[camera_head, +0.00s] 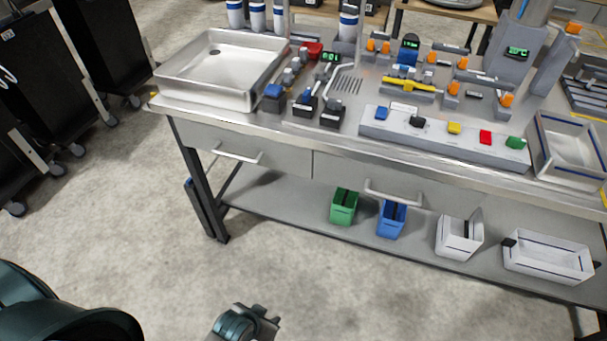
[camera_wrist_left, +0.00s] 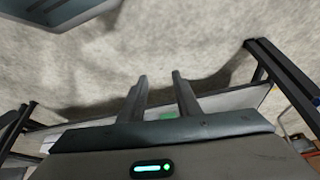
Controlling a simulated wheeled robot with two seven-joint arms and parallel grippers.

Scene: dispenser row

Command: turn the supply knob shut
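The dispenser row stands on a steel bench (camera_head: 300,135). I cannot tell which control is the supply knob. Candidates are several orange-ended valve handles (camera_head: 453,88), a yellow handle (camera_head: 408,85) and a red part (camera_head: 313,49) behind the left levers. My left gripper (camera_head: 268,318) is at the bottom edge of the head view, partly cut off, low in front of the bench and well away from the controls. In the left wrist view its two fingers (camera_wrist_left: 160,78) stand apart with nothing held between them. My right gripper does not show.
A steel tray (camera_head: 205,92) sits at the bench's left. A panel (camera_head: 445,137) with several coloured knobs runs along the front. Drawer handles (camera_head: 392,196) stick out below. Green (camera_head: 344,207) and blue (camera_head: 391,219) bins stand on the lower shelf. The floor before the bench is clear.

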